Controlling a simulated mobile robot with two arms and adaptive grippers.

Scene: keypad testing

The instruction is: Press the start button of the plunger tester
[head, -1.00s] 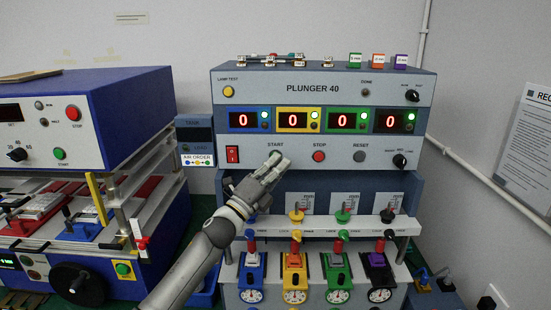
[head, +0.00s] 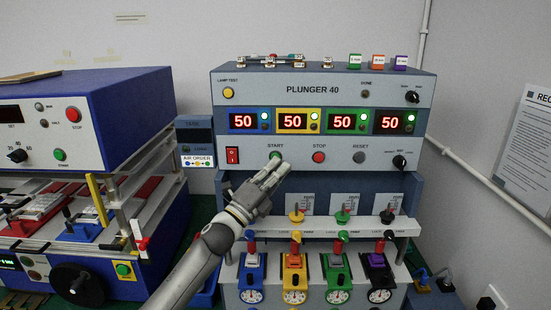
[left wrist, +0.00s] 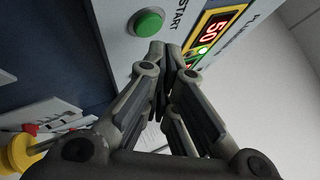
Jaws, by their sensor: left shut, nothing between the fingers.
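The plunger tester (head: 315,88) is a grey and blue machine labelled PLUNGER 40. Its green start button (head: 276,155) sits on the front panel under the word START. The same start button shows in the left wrist view (left wrist: 148,22), uncovered. The several displays (head: 292,121) each read 50. My left gripper (head: 278,171) is shut and empty, just below and in front of the start button. In the left wrist view its fingertips (left wrist: 164,50) are close below the button, apart from it as far as I can tell. My right gripper is not in view.
Below are coloured knobs and clamps over dial gauges (head: 295,296). A blue machine (head: 120,100) stands at the left, a notice (head: 525,150) hangs at the right.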

